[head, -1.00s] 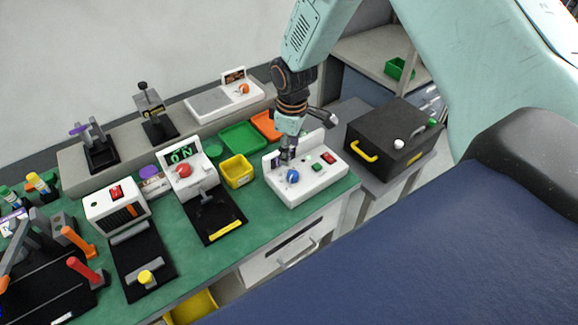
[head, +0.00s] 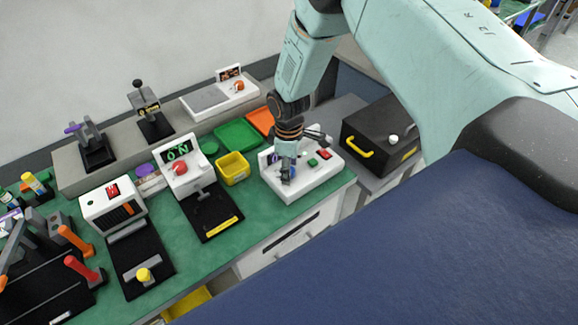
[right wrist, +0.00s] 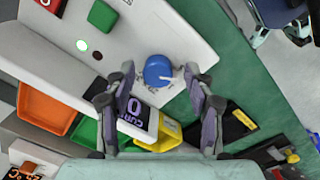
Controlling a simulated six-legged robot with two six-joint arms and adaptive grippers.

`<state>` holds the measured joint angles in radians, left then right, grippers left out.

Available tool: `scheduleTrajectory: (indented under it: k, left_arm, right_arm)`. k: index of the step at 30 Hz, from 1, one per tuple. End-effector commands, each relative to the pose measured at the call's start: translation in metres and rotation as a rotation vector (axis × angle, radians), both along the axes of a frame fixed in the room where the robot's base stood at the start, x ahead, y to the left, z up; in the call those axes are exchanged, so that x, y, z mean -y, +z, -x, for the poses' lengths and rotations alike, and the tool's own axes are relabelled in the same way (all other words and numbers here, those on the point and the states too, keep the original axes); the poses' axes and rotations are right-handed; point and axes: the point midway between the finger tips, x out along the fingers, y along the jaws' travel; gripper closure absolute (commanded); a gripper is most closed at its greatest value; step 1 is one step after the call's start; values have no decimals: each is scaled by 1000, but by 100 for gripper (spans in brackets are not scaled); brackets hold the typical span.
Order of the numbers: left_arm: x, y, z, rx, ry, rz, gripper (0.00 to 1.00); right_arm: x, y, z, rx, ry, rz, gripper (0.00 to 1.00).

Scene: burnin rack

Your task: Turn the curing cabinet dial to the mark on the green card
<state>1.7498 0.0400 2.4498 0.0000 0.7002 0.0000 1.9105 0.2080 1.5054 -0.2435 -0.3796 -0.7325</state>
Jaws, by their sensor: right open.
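The white unit (head: 318,180) stands at the right end of the green bench, with a red switch (head: 325,154), a green button and a dark sign at its back. In the right wrist view the sign (right wrist: 131,110) shows letters starting "CU". The blue dial (right wrist: 158,68) with a pale pointer is on the unit's white face. My right gripper (right wrist: 160,76) is open, its fingertips on either side of the dial; contact cannot be told. In the head view my right gripper (head: 287,174) hides most of the dial. I cannot make out a green card. My left gripper is out of view.
A yellow bin (head: 233,169), green tray (head: 238,134) and orange tray (head: 261,120) lie left of and behind the unit. A black box (head: 375,138) with a yellow handle stands to its right. Another white unit (head: 185,177) with a red knob is further left.

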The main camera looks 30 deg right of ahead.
Motion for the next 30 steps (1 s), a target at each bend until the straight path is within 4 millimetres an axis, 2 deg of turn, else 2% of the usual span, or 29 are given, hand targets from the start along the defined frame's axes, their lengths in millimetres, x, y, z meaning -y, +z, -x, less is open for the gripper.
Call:
scheduleTrajectory:
  k: [4,23,30]
  left_arm:
    - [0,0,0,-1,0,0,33]
    - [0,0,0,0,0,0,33]
    - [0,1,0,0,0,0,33]
  right_arm:
    - [0,0,-1,0,0,0,46]
    - [0,1,-1,0,-1,0,100]
    - [0,1,0,-2,-21,0,100]
